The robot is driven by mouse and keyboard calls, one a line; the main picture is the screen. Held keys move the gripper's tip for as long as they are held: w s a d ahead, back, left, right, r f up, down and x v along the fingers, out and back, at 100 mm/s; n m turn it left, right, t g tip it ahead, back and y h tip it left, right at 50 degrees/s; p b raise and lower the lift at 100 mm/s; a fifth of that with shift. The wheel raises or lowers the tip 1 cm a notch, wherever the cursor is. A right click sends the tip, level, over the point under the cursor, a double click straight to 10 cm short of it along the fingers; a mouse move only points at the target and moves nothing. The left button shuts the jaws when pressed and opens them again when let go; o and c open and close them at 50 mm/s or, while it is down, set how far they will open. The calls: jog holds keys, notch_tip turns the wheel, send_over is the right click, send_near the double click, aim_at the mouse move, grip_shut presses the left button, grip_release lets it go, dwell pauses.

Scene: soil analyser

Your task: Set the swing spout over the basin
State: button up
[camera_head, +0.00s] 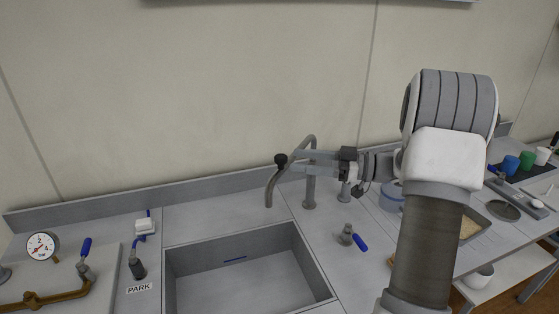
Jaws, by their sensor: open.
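The swing spout (290,163) is a grey bent pipe rising from a post behind the basin. It arches over and slopes down to the left. Its open end hangs in the picture above the grey strip behind the basin's rear edge. A black knob (281,160) sits on its sloping part. The basin (248,277) is a grey rectangular sink in the counter, below and left of the spout. My gripper (297,160) comes from the right with its fingers apart, close to the spout and just right of the knob. Contact cannot be told.
A blue-handled valve (352,237) stands right of the basin. A gauge (42,246), brass pipework (45,298) and a PARK label (139,288) are at left. The wall rises behind the counter. Cups (511,165) and trays are far right.

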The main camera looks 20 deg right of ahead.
jog(key=v, duration=0.9)
jog(key=shift+b, duration=0.3)
jog(key=shift+a, duration=0.1)
jog(key=w+a+r+m+t+h, duration=0.2)
jog(key=w+a+r+t+h, duration=0.35)
jog(key=w+r, duration=0.4)
jog(key=s+a+r+m+t+h, duration=0.2)
jog(key=a+r+m+h, duration=0.2)
jog(key=r+m+h, duration=0.55)
jog(key=s+a+f+g, duration=0.3)
jog(key=s+f, duration=0.3)
jog(key=s, duration=0.3)
jog(key=s+a+f+g, duration=0.3)
jog(key=s+f, duration=0.3)
jog(key=s, duration=0.4)
jog(key=s+a+f+g, duration=0.3)
jog(key=s+f, duration=0.3)
jog(key=s, duration=0.3)
jog(key=shift+s+a+m+g+h, duration=0.3)
jog(key=shift+a+m+g+h, duration=0.1)
jog(key=shift+g, duration=0.45)
jog(key=shift+d, duration=0.1)
